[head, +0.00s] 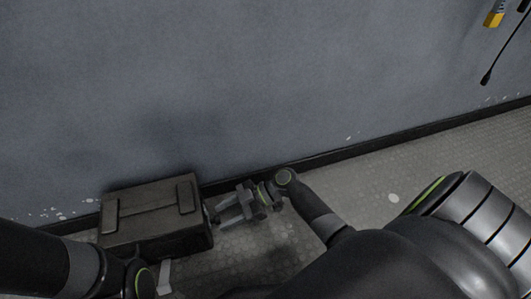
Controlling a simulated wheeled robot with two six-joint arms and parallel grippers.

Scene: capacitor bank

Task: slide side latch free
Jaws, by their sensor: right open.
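A dark grey box (150,212) sits on the floor against the wall at lower left in the head view. Its top has two raised bars, one near each end. My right gripper (222,210) is open, close beside the box's right side, with its fingers pointing left at it. I cannot tell whether the fingers touch the box. No side latch can be made out; the gripper partly covers that side. My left arm comes in at the lower left, and part of my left gripper (165,277) shows in front of the box, its jaws unclear.
A grey wall (250,80) with a dark skirting strip (400,145) runs behind the box. The tiled floor (440,150) is open to the right, with a few pale specks. A yellow-ended item (494,19) and a black cable (507,50) hang at the upper right.

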